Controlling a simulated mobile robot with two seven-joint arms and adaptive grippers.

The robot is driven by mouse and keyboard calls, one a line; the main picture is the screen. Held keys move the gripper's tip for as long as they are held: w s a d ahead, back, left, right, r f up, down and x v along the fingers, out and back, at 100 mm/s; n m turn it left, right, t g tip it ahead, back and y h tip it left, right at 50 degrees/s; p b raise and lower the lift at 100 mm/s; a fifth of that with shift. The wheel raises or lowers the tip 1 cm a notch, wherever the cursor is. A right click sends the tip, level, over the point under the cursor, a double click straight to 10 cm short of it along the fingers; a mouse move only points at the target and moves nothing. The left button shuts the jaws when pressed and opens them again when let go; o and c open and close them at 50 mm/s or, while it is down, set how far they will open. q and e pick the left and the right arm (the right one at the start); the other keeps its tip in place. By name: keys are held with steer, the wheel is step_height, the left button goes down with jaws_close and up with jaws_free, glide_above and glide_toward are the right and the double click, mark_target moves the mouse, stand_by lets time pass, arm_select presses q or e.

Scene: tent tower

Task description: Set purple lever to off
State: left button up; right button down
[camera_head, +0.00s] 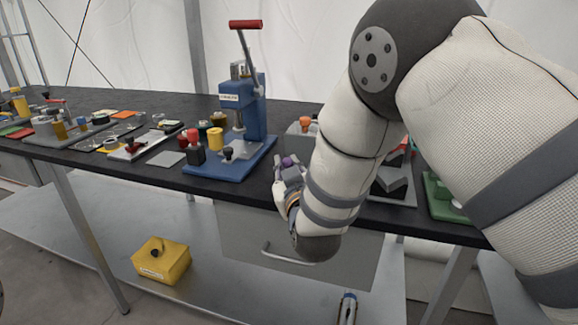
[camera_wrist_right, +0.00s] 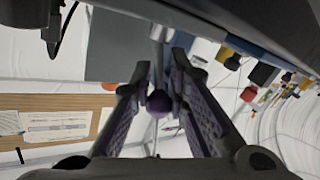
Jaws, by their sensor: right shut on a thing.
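The purple lever shows as a small purple knob (camera_head: 288,161) at the front of a grey box (camera_head: 298,138) on the dark bench. In the right wrist view its round purple knob (camera_wrist_right: 159,103) sits between the finger pads, with a pale metal rod (camera_wrist_right: 158,55) behind it. My right gripper (camera_head: 287,172) reaches in at the bench's front edge and is shut on the purple lever. Its fingers also show in the wrist view (camera_wrist_right: 158,90). The forearm hides part of the grey box, and the lever's setting cannot be read. My left gripper is not in view.
A blue press (camera_head: 255,105) with a red handle stands just left of the gripper. An orange knob (camera_head: 305,120) tops the grey box. Several small parts crowd the bench's left. A drawer (camera_head: 262,232) hangs below; a yellow box (camera_head: 161,262) sits on the lower shelf.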

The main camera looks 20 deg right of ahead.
steer(key=shift+w+d+r+m+g+y+p, duration=0.15)
steer(key=shift+r+m+g+p, duration=0.1)
steer(key=shift+r+g+p, duration=0.15)
steer(key=shift+w+d+r+m+g+y+p, duration=0.1)
steer(key=shift+r+m+g+y+p, duration=0.05)
steer(key=shift+r+m+g+p, duration=0.2)
steer(key=shift+w+g, duration=0.1)
steer(key=shift+g, duration=0.15)
steer(key=shift+w+d+m+g, duration=0.2)
steer(key=shift+w+m+g, duration=0.1)
steer(key=shift+g, duration=0.4)
steer(key=shift+w+d+m+g+y, duration=0.2)
steer(key=shift+g+y, duration=0.15)
steer(key=shift+g, duration=0.25)
steer(key=shift+w+d+m+g+y, duration=0.1)
steer(key=shift+w+m+g+y, duration=0.1)
steer(key=shift+g+y, duration=0.3)
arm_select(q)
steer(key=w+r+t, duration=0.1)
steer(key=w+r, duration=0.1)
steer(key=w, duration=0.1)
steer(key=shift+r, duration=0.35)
arm_select(e)
steer(key=shift+r, duration=0.15)
steer(key=c, duration=1.6)
jaws_free()
steer(key=shift+d+g, duration=0.1)
steer(key=shift+g, duration=0.2)
steer(key=shift+o, duration=0.2)
steer(key=shift+f, duration=0.3)
